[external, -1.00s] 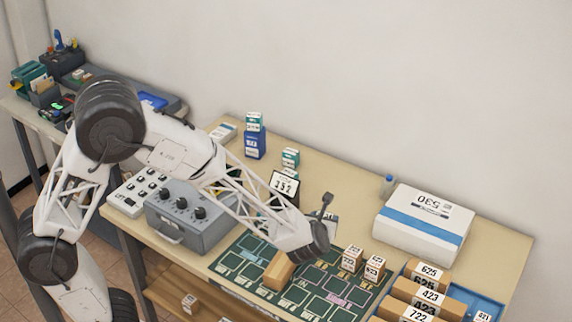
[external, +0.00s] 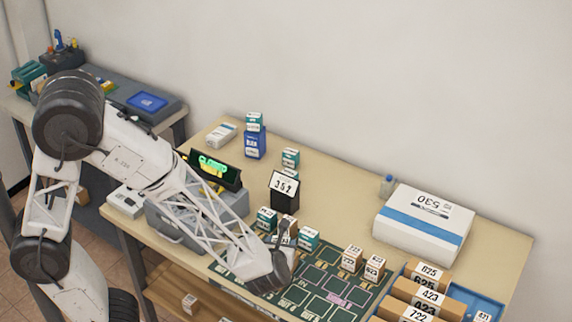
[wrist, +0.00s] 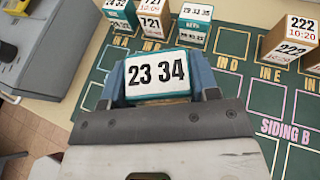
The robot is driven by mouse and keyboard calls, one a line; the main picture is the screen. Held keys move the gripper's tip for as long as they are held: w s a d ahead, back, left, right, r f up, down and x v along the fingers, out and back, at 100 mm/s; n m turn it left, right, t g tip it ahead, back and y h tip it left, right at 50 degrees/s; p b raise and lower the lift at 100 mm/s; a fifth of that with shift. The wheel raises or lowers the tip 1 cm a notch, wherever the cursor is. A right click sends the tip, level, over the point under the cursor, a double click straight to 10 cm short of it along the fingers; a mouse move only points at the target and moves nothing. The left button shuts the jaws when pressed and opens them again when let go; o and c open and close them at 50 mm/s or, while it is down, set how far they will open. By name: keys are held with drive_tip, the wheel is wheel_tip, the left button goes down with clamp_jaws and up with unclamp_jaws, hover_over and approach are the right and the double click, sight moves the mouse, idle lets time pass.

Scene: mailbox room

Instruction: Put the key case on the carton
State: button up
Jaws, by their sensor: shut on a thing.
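My gripper (wrist: 160,88) is shut on a small box with a white top marked "23 34" and teal edges, which I take for the key case (wrist: 158,75). Its blue-grey fingers press on both sides. In the external view my gripper (external: 268,279) is low over the green mat's near left part and the held box is hidden. I cannot tell for sure which box is the carton. A plain brown block seen earlier on the mat is now behind my arm. A brown box marked 721 (wrist: 152,18) stands between two teal-and-white boxes.
The green mat (wrist: 236,92) has marked slots. Two brown boxes, one marked 222 (wrist: 290,40), stand at right. A grey control box (wrist: 40,45) is at left. A white parcel (external: 424,224), larger brown boxes (external: 418,293) and a black sign (external: 283,192) stand around.

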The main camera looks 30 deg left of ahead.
drive_tip(key=shift+f, duration=1.5)
drive_tip(key=shift+f, duration=0.1)
drive_tip(key=o, duration=1)
drive_tip(key=shift+c, duration=0.2)
drive_tip(key=v, duration=0.7)
drive_tip(key=shift+s+r, duration=0.15)
drive_tip(key=shift+r, duration=0.1)
